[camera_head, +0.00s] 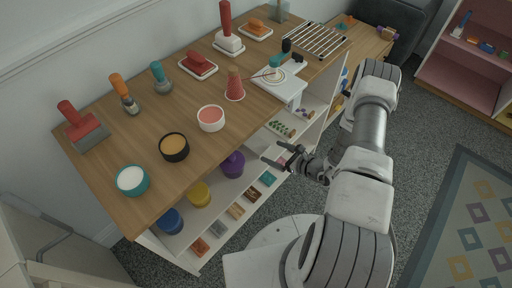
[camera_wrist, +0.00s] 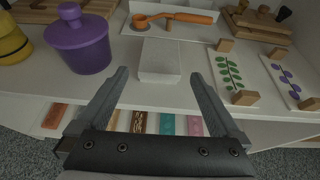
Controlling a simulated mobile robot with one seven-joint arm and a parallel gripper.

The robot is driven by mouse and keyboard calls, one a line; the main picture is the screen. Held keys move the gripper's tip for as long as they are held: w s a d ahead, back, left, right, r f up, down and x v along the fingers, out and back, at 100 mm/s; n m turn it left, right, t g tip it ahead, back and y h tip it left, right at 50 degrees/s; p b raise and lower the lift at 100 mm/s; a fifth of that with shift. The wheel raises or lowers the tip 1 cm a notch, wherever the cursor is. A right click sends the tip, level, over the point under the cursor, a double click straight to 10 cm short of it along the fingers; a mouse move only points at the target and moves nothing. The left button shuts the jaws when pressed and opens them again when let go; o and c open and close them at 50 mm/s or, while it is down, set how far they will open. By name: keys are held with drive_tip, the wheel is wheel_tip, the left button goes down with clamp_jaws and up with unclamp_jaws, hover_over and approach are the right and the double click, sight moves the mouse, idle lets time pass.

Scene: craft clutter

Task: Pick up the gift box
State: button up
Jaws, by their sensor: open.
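A plain white box (camera_wrist: 160,60) sits on the white shelf in the wrist view; it is the only thing I see there that could be the gift box. My gripper (camera_wrist: 158,76) is open, with one finger to each side of the box's near part in the picture and nothing held. I cannot tell whether the fingers reach beside the box or are still short of it. In the head view my gripper (camera_head: 273,153) is at the open front of the shelf unit, below the wooden top. I cannot make out the box clearly in that view.
A purple lidded pot (camera_wrist: 80,42) stands left of the box. An orange-handled tool (camera_wrist: 178,17) lies behind it. A green-leaf card with wooden blocks (camera_wrist: 230,72) lies to the right. The wooden top (camera_head: 150,150) above carries bowls, brushes and stamps. Coloured tiles (camera_wrist: 168,123) lie lower down.

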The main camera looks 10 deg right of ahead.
sight(260, 146)
drive_tip(key=b+x, duration=0.2)
drive_tip(key=x, duration=0.6)
drive_tip(key=shift+w+a+f+b, duration=0.15)
drive_tip(key=shift+w+f+b, duration=0.05)
drive_tip(key=shift+f+b, duration=0.1)
drive_tip(key=c, duration=1.1)
drive_tip(key=shift+r, duration=0.1)
